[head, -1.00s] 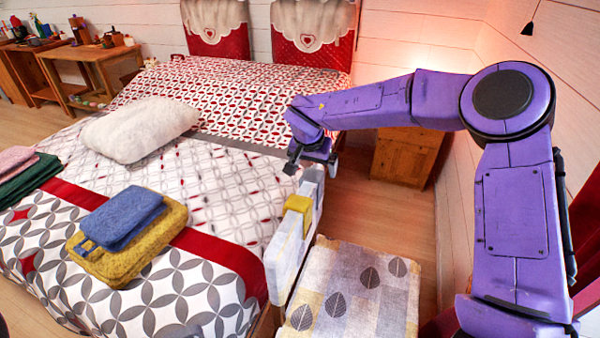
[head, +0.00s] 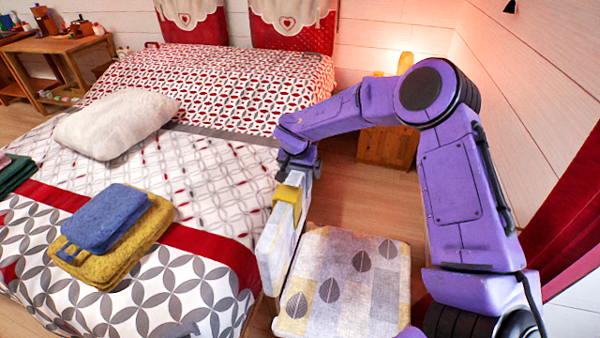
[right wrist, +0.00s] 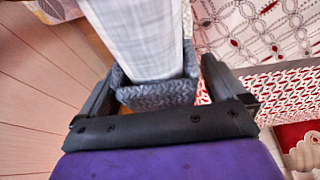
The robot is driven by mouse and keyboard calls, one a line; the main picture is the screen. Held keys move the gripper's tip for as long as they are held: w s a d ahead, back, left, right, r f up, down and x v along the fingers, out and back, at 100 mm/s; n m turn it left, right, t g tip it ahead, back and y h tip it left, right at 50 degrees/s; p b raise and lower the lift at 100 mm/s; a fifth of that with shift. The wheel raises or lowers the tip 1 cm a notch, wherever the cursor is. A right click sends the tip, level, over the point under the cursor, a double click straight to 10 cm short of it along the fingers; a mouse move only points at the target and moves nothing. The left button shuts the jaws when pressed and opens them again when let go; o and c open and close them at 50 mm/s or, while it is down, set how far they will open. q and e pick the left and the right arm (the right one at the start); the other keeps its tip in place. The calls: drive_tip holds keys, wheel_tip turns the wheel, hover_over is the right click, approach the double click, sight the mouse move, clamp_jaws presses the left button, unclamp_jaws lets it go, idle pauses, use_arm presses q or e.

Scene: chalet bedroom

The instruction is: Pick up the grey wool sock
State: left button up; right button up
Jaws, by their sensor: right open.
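The grey wool sock (right wrist: 158,92) shows in the right wrist view as a grey knitted piece wrapped over the end of a pale upright panel (right wrist: 140,40). My right gripper (right wrist: 155,90) is open, with one finger on each side of the sock and panel. I cannot tell whether the fingers touch the sock. In the head view my right gripper (head: 297,172) is at the far top end of the panel (head: 275,248) and hides the sock there. My left gripper does not show.
A yellow cloth (head: 288,190) hangs over the same panel, close to my right gripper. A leaf-patterned cushioned seat (head: 345,310) is right of the panel. The bed (head: 200,215) is left, with folded blue (head: 105,217) and yellow (head: 150,225) textiles and a white pillow (head: 117,123).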

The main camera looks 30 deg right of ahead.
drive_tip(key=c, duration=1.1)
drive_tip(key=shift+o, duration=0.2)
